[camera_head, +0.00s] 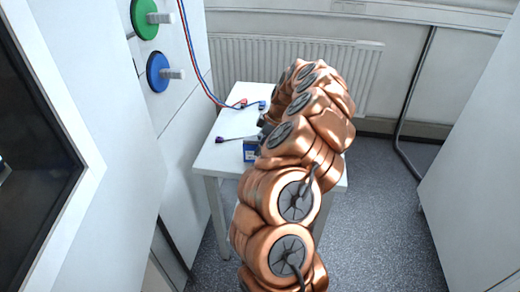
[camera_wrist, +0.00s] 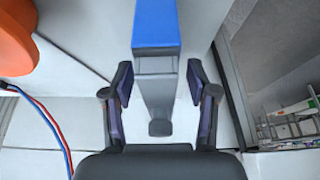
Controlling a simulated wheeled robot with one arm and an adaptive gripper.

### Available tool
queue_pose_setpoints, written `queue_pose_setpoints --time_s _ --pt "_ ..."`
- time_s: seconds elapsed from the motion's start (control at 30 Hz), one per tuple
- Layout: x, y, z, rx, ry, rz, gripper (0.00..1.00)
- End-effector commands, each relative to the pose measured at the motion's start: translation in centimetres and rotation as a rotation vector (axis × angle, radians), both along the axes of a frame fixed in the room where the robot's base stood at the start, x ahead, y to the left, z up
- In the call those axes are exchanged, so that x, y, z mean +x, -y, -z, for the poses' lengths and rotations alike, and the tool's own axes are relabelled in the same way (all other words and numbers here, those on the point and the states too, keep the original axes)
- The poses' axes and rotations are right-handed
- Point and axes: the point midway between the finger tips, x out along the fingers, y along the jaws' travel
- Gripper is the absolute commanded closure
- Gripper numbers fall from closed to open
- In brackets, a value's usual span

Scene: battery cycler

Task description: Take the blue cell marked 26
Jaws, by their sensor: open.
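A small blue block (camera_head: 250,151) with a pale mark, likely the cell, stands on the white table in the head view, partly hidden behind my arm. No number can be read. In the wrist view, a blue block (camera_wrist: 155,28) shows at the top centre, with a grey part below it reaching between my fingers. I cannot tell whether that grey part belongs to it. My gripper (camera_wrist: 160,85) is open, its two dark fingers on either side of the grey part with gaps to both. My gripper is mostly hidden by my arm in the head view.
Red and blue cables hang to the white table (camera_head: 205,160), ending near red and blue connectors. A dark-tipped item (camera_head: 220,140) lies at its left. Green (camera_head: 143,18) and blue (camera_head: 157,72) discs sit on the left panel. An orange rounded thing (camera_wrist: 15,38) is left in the wrist view.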

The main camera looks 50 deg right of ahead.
Motion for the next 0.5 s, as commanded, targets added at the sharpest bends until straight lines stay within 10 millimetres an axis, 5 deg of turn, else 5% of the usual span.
queue_pose_setpoints --time_s 0.23,0.5 --pt "0.07 -0.02 0.27 -0.001 0.001 0.001 0.43" --pt "0.06 -0.03 0.26 0.000 0.000 0.001 0.71"
